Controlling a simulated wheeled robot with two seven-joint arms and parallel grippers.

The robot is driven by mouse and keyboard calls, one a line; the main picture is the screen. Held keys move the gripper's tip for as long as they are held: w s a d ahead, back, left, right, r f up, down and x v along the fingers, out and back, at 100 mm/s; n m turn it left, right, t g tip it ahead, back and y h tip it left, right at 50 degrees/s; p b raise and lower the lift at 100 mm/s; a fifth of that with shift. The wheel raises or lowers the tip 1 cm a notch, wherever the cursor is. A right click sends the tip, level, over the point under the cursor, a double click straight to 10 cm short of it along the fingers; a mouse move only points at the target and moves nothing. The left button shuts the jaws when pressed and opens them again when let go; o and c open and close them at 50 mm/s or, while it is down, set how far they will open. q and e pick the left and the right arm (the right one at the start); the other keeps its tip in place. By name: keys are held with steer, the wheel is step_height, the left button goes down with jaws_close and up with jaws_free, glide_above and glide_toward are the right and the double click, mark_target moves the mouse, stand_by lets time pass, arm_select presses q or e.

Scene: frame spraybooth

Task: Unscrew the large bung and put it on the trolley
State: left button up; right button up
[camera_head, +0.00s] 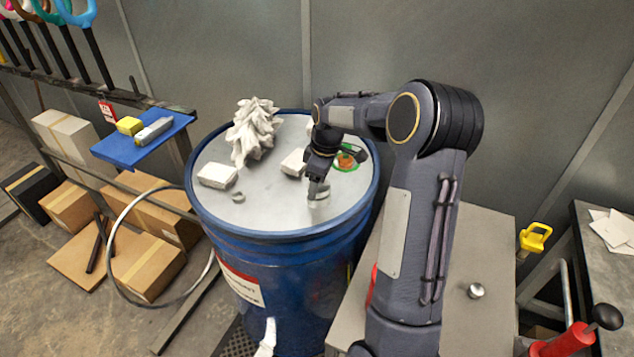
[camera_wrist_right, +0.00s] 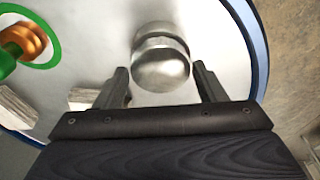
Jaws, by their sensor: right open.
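The large bung (camera_wrist_right: 162,62) is a round silver metal knob on the pale lid of the blue drum (camera_head: 270,230). In the head view the bung (camera_head: 320,194) is mostly hidden behind my right gripper (camera_head: 318,188). In the right wrist view my right gripper (camera_wrist_right: 163,82) is open, with one finger to each side of the bung's near part. I cannot tell whether the fingers touch it. The trolley (camera_head: 497,240) is the grey top right of the drum, partly hidden by my right arm. My left gripper is not in view.
A small silver knob (camera_head: 475,290) sits on the trolley. The lid also holds crumpled white rags (camera_head: 254,130), white blocks (camera_head: 217,175), a small grey piece (camera_head: 238,197) and a green-ringed orange fitting (camera_head: 346,158). A blue shelf (camera_head: 120,150) stands left. The trolley top around the knob looks clear.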

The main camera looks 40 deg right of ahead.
steer(key=m, duration=0.5)
steer(key=shift+d+m+h, duration=0.1)
steer(key=shift+m+h, duration=0.2)
steer(key=shift+h, duration=0.1)
steer(key=m, duration=0.5)
steer(key=shift+h, duration=0.4)
steer(key=m, duration=0.4)
steer(key=shift+s+h+p, duration=0.1)
steer(key=shift+h+p, duration=0.2)
steer(key=shift+p, duration=0.05)
steer(key=shift+r+m+p, duration=0.1)
steer(key=shift+m+p, duration=0.2)
steer(key=shift+m, duration=0.8)
steer(key=m, duration=0.3)
steer(key=shift+g+p, duration=0.3)
steer(key=shift+s+d+m+h+p, duration=0.1)
steer(key=shift+m+h+p, duration=0.3)
steer(key=shift+m, duration=0.7)
steer(key=shift+m+g, duration=0.3)
steer(key=shift+m, duration=0.8)
